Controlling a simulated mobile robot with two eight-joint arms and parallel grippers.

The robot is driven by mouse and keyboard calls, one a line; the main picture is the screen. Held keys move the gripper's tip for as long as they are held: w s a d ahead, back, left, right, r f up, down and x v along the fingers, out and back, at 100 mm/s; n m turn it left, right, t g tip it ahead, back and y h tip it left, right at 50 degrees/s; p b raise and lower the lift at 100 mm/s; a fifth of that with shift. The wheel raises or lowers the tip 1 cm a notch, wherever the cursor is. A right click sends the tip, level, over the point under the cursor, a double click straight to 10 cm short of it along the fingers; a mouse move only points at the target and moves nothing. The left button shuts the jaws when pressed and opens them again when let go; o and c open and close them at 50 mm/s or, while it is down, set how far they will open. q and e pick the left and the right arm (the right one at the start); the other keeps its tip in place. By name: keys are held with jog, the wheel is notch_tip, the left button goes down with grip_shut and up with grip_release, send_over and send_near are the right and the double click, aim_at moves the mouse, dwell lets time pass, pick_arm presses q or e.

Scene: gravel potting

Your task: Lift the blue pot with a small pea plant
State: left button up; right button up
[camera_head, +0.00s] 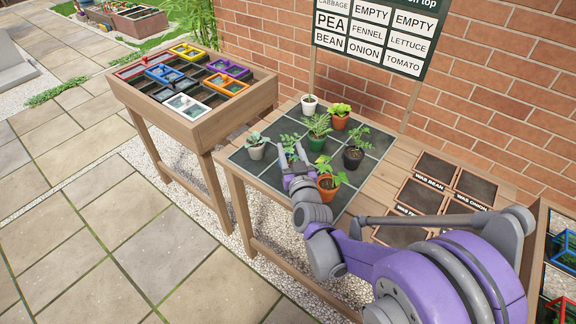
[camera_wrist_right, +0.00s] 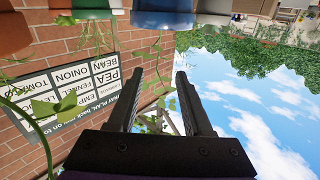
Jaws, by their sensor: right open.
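The blue pot (camera_wrist_right: 165,18) shows at the top of the right wrist view, which is upside down, with thin plant stems hanging from it in the picture. In the head view its small leafy plant (camera_head: 291,141) rises at my right gripper (camera_head: 294,157), which hides most of the pot. My right gripper is open, and its fingertips (camera_wrist_right: 161,76) show apart in the wrist view. The blue pot lies beyond the fingertips there, with a clear gap between. My left gripper is not in view.
Other potted plants stand close by: an orange pot (camera_head: 327,190) in front right, a green pot (camera_head: 317,143) behind, a black pot (camera_head: 352,158) right, and a grey pot (camera_head: 257,152) left. A sign (camera_head: 377,36) stands behind. A wooden table with coloured frames (camera_head: 207,110) is left.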

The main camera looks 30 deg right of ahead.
jog(key=x, duration=0.5)
jog(key=shift+d+f, duration=0.1)
grip_shut()
dwell(1.2)
